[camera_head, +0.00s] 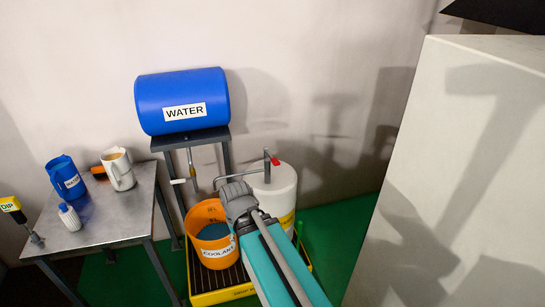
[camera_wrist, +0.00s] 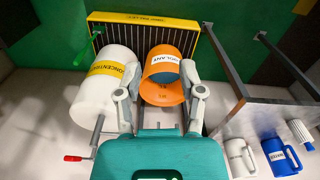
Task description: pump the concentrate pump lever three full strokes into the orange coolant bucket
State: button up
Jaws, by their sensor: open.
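The orange coolant bucket (camera_head: 208,213) stands left of my gripper in the head view, with dark blue-grey liquid inside. The white concentrate drum (camera_head: 283,187) stands behind my arm. Its pump has an upright grey rod, a red-tipped lever (camera_head: 273,161) on top and a bent spout pipe (camera_head: 235,176) reaching left toward the bucket. In the wrist view my gripper (camera_wrist: 161,78) is open and empty, its fingers apart with the bucket (camera_wrist: 161,90) seen between them. The red lever grip (camera_wrist: 74,158) is at the lower left there, away from the fingers. My arm hides part of the drum.
A yellow-edged grate tray (camera_head: 222,296) lies under bucket and drum. A blue water barrel (camera_head: 182,101) rests on a stand with a tap below. A metal table (camera_head: 100,222) at left holds a blue jug, a white jug and a small bottle. A large pale block (camera_head: 450,170) fills the right.

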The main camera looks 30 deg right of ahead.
jog(key=shift+w+d+r, duration=0.15)
jog(key=shift+w+r, duration=0.05)
jog(key=shift+w, duration=0.2)
jog(key=shift+c, duration=1.1)
jog(key=shift+t, duration=0.5)
jog(key=w, duration=0.1)
jog(key=w+d+r+p, duration=0.1)
jog(key=w, duration=0.1)
jog(key=w+d+p, duration=0.1)
jog(key=shift+w+d+r, duration=0.15)
jog(key=shift+w+r, duration=0.2)
jog(key=shift+r, duration=0.05)
grip_shut()
jog(key=w+d+r+m+t+p, duration=0.1)
jog(key=w+d+r+p, duration=0.3)
jog(key=w+d, duration=0.7)
jog(key=w+d+r+t+h+p, duration=0.1)
jog(key=w+d+r+t+p, duration=0.3)
jog(key=w+d+r, duration=0.3)
jog(key=w+d+p, duration=0.1)
jog(key=w+d, duration=0.4)
jog(key=d, duration=0.1)
jog(key=shift+d+r+m, duration=0.25)
jog(key=shift+d+m, duration=0.05)
jog(key=shift+m, duration=0.1)
